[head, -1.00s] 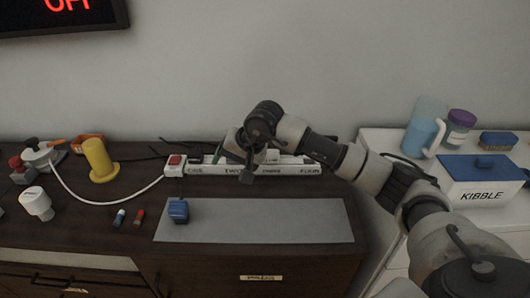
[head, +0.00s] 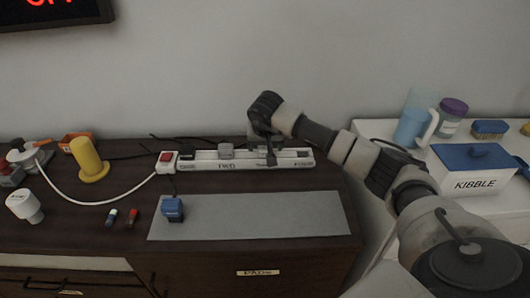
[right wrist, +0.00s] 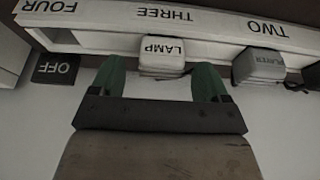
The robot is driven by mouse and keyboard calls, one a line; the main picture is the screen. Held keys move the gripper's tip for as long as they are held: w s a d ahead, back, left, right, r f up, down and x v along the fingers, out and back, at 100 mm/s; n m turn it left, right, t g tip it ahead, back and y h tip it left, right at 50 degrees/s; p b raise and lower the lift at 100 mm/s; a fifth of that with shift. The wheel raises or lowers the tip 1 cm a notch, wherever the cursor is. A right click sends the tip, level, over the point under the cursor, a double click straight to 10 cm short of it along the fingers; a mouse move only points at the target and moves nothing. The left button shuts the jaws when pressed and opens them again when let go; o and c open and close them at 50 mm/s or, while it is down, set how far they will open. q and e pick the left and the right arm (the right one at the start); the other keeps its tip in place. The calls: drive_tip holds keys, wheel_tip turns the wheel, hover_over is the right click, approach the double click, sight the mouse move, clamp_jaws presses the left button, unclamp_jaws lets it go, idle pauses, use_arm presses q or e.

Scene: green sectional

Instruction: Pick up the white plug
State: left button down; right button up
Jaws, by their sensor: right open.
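The white plug (right wrist: 162,52), labelled LAMP, sits at the THREE position of the white power strip (right wrist: 205,22) in the right wrist view. My right gripper (right wrist: 160,82) is open, with one green finger on each side of the plug and a gap to it. In the head view my right gripper (head: 268,155) is over the right half of the power strip (head: 227,166) and hides the white plug. My left gripper is not in view.
A dark block (right wrist: 55,68) reading OFF is on the other side. A red switch (head: 166,158) marks the strip's left end. A blue object (head: 173,209) stands on the grey mat (head: 260,215).

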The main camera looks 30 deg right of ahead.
drive_tip(key=shift+x, duration=0.95)
drive_tip(key=shift+r, duration=0.1)
drive_tip(key=shift+c, duration=0.2)
drive_tip(key=c, duration=1)
drive_tip(key=shift+o, duration=0.2)
